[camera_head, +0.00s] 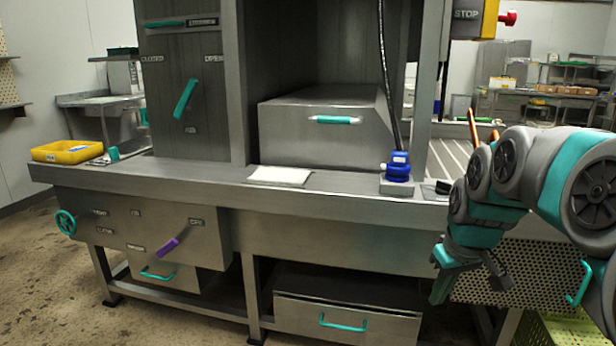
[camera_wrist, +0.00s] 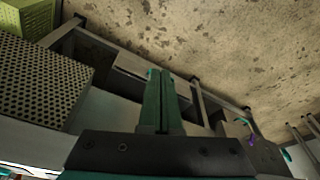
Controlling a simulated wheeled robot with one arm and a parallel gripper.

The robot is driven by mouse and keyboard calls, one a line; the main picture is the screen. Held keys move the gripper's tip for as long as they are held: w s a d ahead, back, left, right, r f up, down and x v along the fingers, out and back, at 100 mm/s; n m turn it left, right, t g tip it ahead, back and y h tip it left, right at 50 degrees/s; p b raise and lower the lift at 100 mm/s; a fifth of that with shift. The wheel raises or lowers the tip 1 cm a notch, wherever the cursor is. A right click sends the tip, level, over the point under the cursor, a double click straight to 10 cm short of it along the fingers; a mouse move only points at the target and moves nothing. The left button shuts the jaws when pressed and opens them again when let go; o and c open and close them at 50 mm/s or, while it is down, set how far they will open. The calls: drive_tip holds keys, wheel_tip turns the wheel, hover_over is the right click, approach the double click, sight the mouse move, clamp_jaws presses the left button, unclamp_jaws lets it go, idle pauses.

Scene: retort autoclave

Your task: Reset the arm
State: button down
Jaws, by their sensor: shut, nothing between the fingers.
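My arm is folded at the right side in the head view, with my gripper (camera_head: 440,290) hanging down in front of the bench's right part, beside the perforated panel (camera_head: 530,272). The gripper's teal fingers point down. In the wrist view my gripper (camera_wrist: 160,75) shows its two fingers together with nothing between them, above the floor and the bench's lower frame. The gripper appears apart from the bench front, though the exact gap cannot be told.
The steel bench (camera_head: 330,190) carries a box with a teal handle (camera_head: 334,119) and a blue connector (camera_head: 397,165). Below are a drawer (camera_head: 345,315), a purple lever (camera_head: 168,246) and a teal wheel (camera_head: 66,222). A yellow tray (camera_head: 67,152) stands at left. Floor at front left is clear.

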drive_tip(key=s+a+f+g, duration=0.1)
drive_tip(key=s+a+f, duration=0.2)
drive_tip(key=s, duration=0.5)
drive_tip(key=s+a+f+m+g, duration=0.1)
drive_tip(key=s+a+f+g, duration=0.1)
drive_tip(key=s+a, duration=0.3)
drive_tip(key=s+a+f+g, duration=0.1)
drive_tip(key=s+a+f, duration=0.3)
drive_tip(key=s, duration=0.9)
drive_tip(key=shift+s+a+f+m+g, duration=0.3)
drive_tip(key=shift+a+f+m, duration=0.1)
drive_tip(key=shift+f, duration=0.15)
